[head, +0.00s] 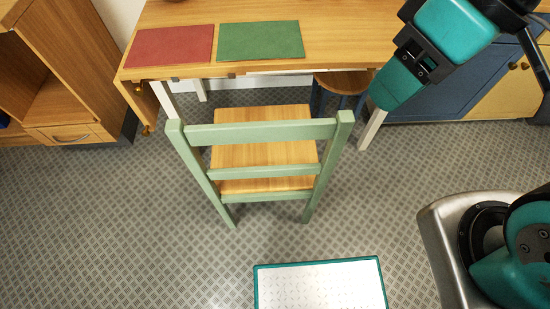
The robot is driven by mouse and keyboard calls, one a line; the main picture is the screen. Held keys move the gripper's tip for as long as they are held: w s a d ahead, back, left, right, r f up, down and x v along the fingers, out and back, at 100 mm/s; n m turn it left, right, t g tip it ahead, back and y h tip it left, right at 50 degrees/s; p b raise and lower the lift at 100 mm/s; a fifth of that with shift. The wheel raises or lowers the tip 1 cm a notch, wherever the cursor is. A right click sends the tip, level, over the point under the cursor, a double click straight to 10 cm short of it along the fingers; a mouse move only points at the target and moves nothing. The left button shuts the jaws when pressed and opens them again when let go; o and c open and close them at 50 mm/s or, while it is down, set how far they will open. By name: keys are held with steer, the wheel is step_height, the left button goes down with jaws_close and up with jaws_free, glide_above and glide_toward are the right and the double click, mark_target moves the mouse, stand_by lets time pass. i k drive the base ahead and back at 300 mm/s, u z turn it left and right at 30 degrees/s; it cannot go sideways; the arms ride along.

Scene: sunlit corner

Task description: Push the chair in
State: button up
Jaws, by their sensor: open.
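The chair (270,134) has a pale green frame and a light wood seat (262,154). It stands upright in the middle of the head view, its back towards me. The wooden table (345,40) is behind it. The chair's seat reaches close to the table's front edge, with most of the seat showing in front of it. My gripper (393,88), teal and black, is at the upper right, right of the chair's back, and appears apart from it. Its fingertips are hard to make out. Nothing shows held in it.
A red mat (170,46) and a green mat (260,41) lie on the table. A round stool (343,82) is partly under it. A wooden cabinet (70,80) stands left, a blue cabinet (430,105) right. A white board with teal rim (318,287) lies in front. Floor left is clear.

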mark_target(260, 154)
steer(key=z, duration=1.9)
steer(key=k, duration=1.8)
steer(key=u, duration=1.3)
